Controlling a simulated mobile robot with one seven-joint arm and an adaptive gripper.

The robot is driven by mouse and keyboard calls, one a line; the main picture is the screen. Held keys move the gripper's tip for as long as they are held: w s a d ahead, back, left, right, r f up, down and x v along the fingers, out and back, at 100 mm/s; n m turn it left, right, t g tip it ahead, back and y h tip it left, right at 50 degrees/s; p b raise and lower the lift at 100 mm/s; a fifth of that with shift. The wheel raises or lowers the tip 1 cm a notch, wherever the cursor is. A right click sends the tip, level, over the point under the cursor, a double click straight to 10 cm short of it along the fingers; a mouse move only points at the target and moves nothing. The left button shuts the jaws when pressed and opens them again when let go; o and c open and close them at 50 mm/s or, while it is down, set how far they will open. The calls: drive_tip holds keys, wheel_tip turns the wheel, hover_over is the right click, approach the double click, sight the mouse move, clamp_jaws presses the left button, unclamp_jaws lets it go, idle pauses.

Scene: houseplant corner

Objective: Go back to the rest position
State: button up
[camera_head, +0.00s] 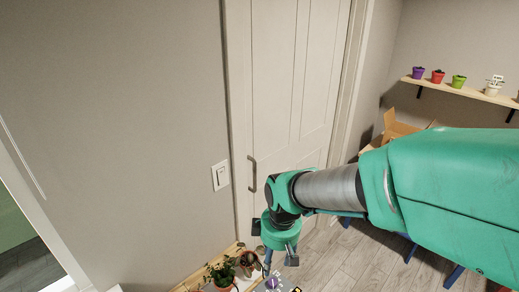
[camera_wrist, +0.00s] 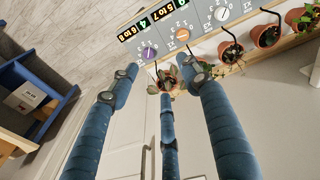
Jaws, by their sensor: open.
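My gripper (camera_head: 273,250) hangs at the end of the green arm in front of the white door, at the low middle of the head view. In the wrist view its three blue fingers (camera_wrist: 160,72) are spread open with nothing between them. Beyond the fingertips is a potted plant (camera_wrist: 168,79) beside a panel with dials (camera_wrist: 188,32). The fingers partly cover this plant and the panel's edge. I cannot tell how far the fingertips are from the plant.
Potted plants (camera_head: 221,274) stand on a wooden ledge at the bottom of the head view. A white door (camera_head: 285,90) with a handle (camera_head: 252,174) is behind the arm. A wall shelf (camera_head: 460,90) with small pots is at right, above an open cardboard box (camera_head: 397,127).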

drive_tip(key=s+d+r+m+t, duration=0.4)
drive_tip(key=s+d+r+m, duration=0.7)
drive_tip(key=s+d+r, duration=0.4)
wheel_tip(320, 180, up, 4)
drive_tip(key=shift+s+d+f+m+t+h, duration=0.15)
drive_tip(key=shift+s+d+m+t+h, duration=0.2)
drive_tip(key=shift+d, duration=0.55)
